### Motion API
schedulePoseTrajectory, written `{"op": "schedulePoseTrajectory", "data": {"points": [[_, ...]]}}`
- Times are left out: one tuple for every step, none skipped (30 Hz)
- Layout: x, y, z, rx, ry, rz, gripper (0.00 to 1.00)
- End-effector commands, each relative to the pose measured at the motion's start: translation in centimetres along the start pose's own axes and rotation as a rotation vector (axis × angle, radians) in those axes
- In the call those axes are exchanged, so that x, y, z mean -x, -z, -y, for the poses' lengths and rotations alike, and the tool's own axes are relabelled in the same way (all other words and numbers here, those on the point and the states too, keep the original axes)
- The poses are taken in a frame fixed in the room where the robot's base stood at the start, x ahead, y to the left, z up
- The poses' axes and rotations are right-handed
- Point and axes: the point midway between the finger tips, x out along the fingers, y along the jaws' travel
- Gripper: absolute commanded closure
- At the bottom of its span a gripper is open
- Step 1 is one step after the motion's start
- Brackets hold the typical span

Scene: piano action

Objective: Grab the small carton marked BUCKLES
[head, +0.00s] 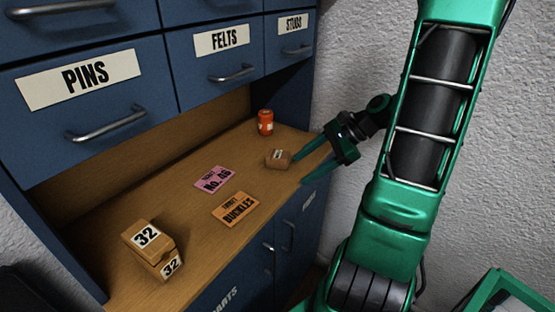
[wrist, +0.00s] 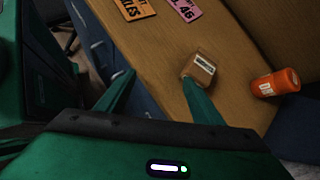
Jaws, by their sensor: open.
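A small brown carton (head: 278,158) with a white label lies on the wooden counter, near its right end. Its label is too small to read in the head view. In the wrist view the carton (wrist: 201,67) is at the tip of the right finger, which covers part of it; I cannot tell whether they touch. My gripper (head: 298,172) is open and empty, just right of the carton; it also shows in the wrist view (wrist: 158,77). An orange ticket (head: 236,209) reading BUCKLES lies flat, left of and nearer than the carton.
An orange jar (head: 265,122) stands behind the carton. A pink ticket (head: 214,179) lies left of it. A larger box marked 32 (head: 149,250) sits at the counter's near left. Blue drawers labelled PINS (head: 60,130), FELTS (head: 207,75) and STUDS (head: 282,48) overhang the counter (head: 180,205).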

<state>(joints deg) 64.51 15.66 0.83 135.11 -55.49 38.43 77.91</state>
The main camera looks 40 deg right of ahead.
Motion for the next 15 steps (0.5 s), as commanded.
{"op": "schedulePoseTrajectory", "data": {"points": [[0.6,0.7,0.8,-0.082,0.045,0.058,0.39],[0.9,0.9,1.2,-0.125,0.068,0.092,0.39],[1.4,1.1,1.8,-0.179,0.098,0.135,0.39],[1.8,1.3,2.2,-0.215,0.118,0.166,0.39],[2.2,1.4,2.6,-0.249,0.136,0.195,0.39],[2.7,1.6,3.0,-0.288,0.157,0.231,0.39],[3.1,1.6,3.2,-0.313,0.170,0.256,0.39],[3.4,1.8,3.4,-0.335,0.183,0.276,0.39],[3.8,1.9,3.7,-0.359,0.195,0.299,0.39],[4.1,1.9,3.8,-0.374,0.202,0.314,0.39],[4.2,1.9,3.9,-0.384,0.207,0.325,0.39],[4.3,1.9,4.1,-0.395,0.212,0.337,0.39],[4.2,1.9,4.2,-0.401,0.215,0.344,0.39],[4.1,1.8,4.3,-0.405,0.216,0.349,0.39],[3.7,1.6,4.5,-0.407,0.216,0.352,0.39]]}}
